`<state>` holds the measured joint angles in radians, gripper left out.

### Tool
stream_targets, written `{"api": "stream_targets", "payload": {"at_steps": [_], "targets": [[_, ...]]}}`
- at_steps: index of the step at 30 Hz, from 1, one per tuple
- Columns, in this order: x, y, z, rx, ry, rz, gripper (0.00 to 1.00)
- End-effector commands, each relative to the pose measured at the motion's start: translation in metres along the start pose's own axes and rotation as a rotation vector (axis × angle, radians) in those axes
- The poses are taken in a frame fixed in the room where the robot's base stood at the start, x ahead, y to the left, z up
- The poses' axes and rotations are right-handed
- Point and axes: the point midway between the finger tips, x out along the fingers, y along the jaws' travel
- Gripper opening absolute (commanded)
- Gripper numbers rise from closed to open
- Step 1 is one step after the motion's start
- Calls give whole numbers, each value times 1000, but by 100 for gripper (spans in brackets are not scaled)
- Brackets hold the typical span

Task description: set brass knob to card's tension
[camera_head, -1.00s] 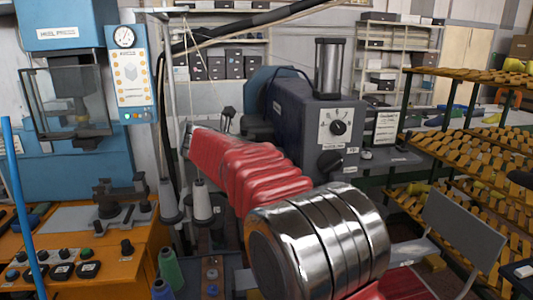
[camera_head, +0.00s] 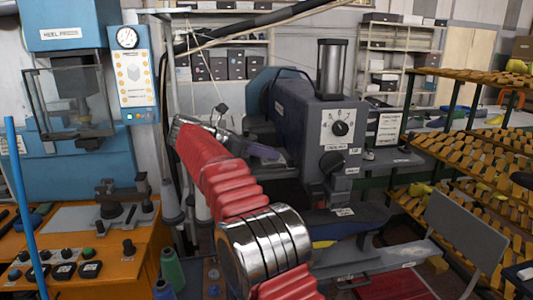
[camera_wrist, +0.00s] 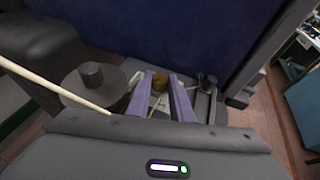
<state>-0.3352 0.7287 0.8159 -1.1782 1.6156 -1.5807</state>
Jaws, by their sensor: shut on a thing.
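The brass knob (camera_wrist: 159,83) shows in the wrist view between the two purple fingers of my gripper (camera_wrist: 161,78). The fingers are shut on it. In the head view my gripper (camera_head: 263,152) reaches the near left side of the dark blue-grey machine (camera_head: 305,110), and the brass knob is hidden there. A white printed card (camera_head: 388,128) stands at the right of the machine. Its writing is too small to read.
The machine's front has a numbered dial (camera_head: 340,128) and a lower black knob (camera_head: 331,161). In the wrist view a grey spool-like disc (camera_wrist: 92,85) and a pale rod (camera_wrist: 50,82) lie left of the fingers. Yellow-laden racks (camera_head: 480,150) stand at right.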

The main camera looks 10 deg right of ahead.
Motion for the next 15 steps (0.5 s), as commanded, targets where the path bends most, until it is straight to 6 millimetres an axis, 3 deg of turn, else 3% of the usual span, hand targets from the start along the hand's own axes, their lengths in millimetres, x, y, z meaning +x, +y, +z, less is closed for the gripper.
{"api": "stream_targets", "payload": {"at_steps": [15], "targets": [[0,2,1,27,-2,-61,0]]}}
